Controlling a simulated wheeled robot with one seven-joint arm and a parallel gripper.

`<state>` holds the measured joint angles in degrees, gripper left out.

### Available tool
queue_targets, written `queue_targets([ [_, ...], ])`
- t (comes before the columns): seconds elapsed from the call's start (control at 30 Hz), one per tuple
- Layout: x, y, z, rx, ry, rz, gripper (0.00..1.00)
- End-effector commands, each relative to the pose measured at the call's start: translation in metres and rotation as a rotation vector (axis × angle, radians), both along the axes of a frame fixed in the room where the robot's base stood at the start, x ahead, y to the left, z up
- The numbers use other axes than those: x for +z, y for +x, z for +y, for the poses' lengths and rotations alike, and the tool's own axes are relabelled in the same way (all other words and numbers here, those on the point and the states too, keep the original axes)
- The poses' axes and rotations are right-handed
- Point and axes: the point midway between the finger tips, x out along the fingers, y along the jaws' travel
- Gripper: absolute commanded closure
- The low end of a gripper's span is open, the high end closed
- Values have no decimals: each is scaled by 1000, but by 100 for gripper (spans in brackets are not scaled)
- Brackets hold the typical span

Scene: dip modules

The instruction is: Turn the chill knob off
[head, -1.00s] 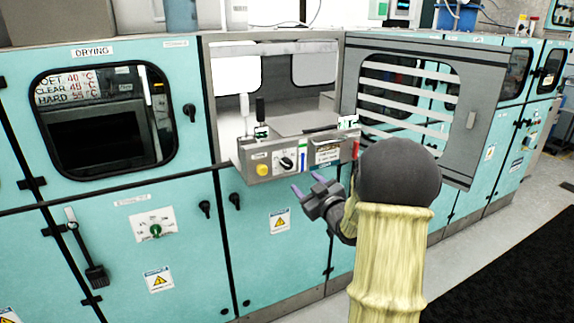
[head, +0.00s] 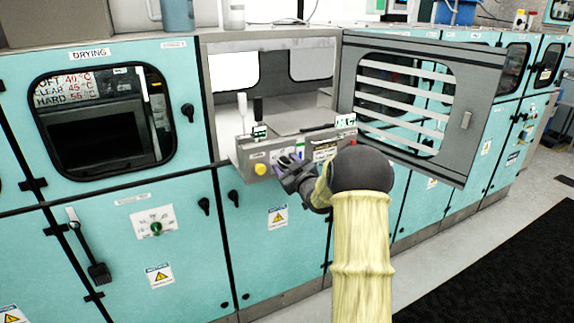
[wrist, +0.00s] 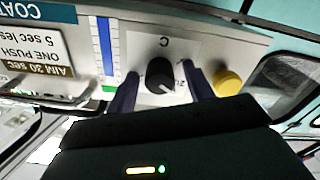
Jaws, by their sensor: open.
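The chill knob (wrist: 160,74) is a black round knob with a white pointer mark, on a pale panel in the wrist view. A partly visible label with a letter C is beside it. My gripper (head: 291,161) is open at the front of the control panel in the head view and largely covers the knob there. In the wrist view its two dark fingers stand on either side of the knob, with a gap on each side. I cannot tell how near the tips are to the panel face.
A yellow button (wrist: 228,83) sits close beside one finger; it also shows in the head view (head: 260,169). A blue and green strip (wrist: 105,50) is on the other side. An open slatted door (head: 466,120) stands right of the panel.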

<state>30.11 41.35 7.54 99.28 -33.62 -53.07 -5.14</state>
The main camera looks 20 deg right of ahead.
Motion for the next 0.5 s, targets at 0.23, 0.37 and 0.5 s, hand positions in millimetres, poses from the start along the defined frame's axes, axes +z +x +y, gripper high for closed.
queue_targets([
  [0.23, 0, 0, 0, 0, 0, 0, 74],
  [0.37, 0, -1, 0, 0, 0, 0, 93],
  [0.5, 0, -1, 0, 1, -3, 0, 93],
])
